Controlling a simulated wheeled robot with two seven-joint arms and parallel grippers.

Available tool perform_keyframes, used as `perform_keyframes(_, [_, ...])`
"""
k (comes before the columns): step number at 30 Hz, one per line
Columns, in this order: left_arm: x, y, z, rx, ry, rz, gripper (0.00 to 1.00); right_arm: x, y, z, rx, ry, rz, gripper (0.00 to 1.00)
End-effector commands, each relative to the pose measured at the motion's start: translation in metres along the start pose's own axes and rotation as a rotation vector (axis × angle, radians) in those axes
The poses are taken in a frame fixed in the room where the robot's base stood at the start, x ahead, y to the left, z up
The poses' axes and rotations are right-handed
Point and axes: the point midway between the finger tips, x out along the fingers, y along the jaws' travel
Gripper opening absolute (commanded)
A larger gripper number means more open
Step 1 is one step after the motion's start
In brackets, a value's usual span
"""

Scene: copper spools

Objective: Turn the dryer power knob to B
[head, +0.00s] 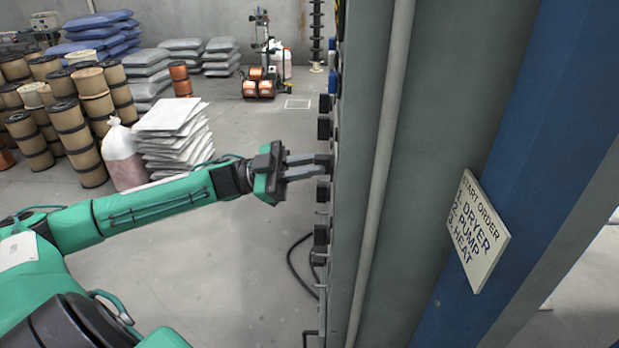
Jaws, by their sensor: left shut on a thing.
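The grey panel (345,300) is seen nearly edge-on, with several dark knobs sticking out of its left side. My left gripper (322,162) reaches in from the left at the panel face, fingers pointing right. It is shut on a knob, which is mostly hidden by the fingers. Other black knobs show above it (324,128) and below it (322,191). Knob labels and the pointer position cannot be read from this angle. My right gripper is not in view.
A grey vertical pipe (383,170) runs along the cabinet. A start-order sign (476,232) hangs on a blue post (540,120). A black cable (298,265) hangs below the knobs.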

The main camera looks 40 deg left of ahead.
Motion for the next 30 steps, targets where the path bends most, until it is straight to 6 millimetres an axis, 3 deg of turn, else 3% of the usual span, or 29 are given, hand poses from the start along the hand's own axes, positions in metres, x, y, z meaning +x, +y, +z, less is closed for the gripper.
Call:
perform_keyframes(3, [-0.001,0.001,0.003,0.087,0.002,0.034,0.0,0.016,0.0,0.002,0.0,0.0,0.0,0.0])
perform_keyframes(12, [-0.001,-0.001,0.001,0.243,0.001,0.1,0.0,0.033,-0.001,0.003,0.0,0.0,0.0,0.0])
perform_keyframes(30, [0.0,-0.002,-0.001,0.309,0.0,0.127,0.0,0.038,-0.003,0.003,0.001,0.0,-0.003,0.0])
